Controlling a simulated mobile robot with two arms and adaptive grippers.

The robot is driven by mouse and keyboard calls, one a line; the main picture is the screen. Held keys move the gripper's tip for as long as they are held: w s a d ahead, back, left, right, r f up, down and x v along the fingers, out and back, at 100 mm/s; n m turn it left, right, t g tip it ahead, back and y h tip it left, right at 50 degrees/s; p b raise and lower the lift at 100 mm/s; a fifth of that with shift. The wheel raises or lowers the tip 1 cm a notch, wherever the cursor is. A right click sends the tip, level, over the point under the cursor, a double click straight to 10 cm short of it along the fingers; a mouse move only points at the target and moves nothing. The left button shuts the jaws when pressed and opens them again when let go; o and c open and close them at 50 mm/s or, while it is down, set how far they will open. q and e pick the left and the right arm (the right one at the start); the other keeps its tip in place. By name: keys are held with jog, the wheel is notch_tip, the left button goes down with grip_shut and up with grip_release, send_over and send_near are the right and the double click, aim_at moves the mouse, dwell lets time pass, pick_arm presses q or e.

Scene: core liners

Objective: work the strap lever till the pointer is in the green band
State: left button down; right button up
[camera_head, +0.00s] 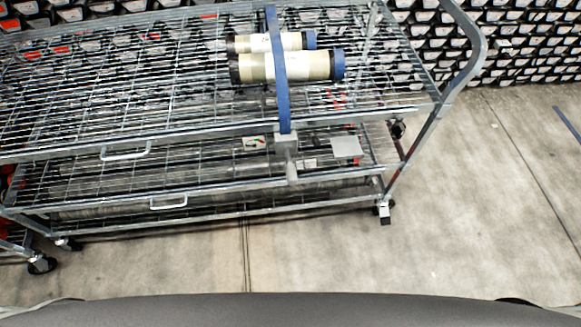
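A blue strap (280,80) runs over two core liners on the upper wire shelf of a metal cart. The near liner (315,66) is pale with a blue cap on its right end; the far liner (293,41) lies behind it. The strap comes down to a grey ratchet box (286,145) on the cart's front edge. The strap lever (292,173) hangs below the box, pointing down. A small gauge plate (254,142) with green and red marks sits left of the box; its pointer is too small to read. Neither gripper is in view.
The wire cart (120,95) has a lower shelf, two front handles and castors. A blank grey plate (346,148) is right of the lever. Racks of core liners (535,45) fill the back.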

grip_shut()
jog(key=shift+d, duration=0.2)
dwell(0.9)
